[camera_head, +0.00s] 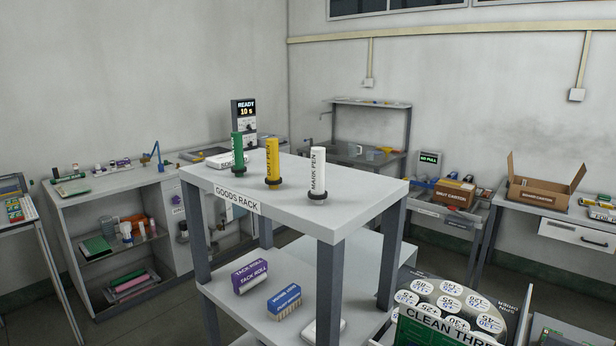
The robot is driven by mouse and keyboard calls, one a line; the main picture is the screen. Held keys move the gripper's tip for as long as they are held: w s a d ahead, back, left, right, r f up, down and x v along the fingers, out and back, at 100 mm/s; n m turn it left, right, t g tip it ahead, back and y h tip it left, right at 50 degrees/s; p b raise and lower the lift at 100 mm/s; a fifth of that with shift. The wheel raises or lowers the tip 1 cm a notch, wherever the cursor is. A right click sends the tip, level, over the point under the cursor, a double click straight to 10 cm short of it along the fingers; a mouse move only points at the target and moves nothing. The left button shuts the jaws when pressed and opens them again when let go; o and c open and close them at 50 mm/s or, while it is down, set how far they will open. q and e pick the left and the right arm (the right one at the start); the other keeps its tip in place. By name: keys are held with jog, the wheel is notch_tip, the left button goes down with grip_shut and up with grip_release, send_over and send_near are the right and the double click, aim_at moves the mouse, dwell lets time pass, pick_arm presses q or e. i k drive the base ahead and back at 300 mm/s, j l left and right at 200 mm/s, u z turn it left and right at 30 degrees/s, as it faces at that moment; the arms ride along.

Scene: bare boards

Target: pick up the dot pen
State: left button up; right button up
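The three are apart from each other. Neither of my grippers is in view.
A white box (219,161) and a black "READY 10 s" display (244,118) are behind the pens. The lower shelf holds a purple box (250,276) and a blue brush-like block (284,302). The rack top's right side is clear.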

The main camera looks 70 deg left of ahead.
aim_at(272, 180)
jog(key=u, duration=2.25)
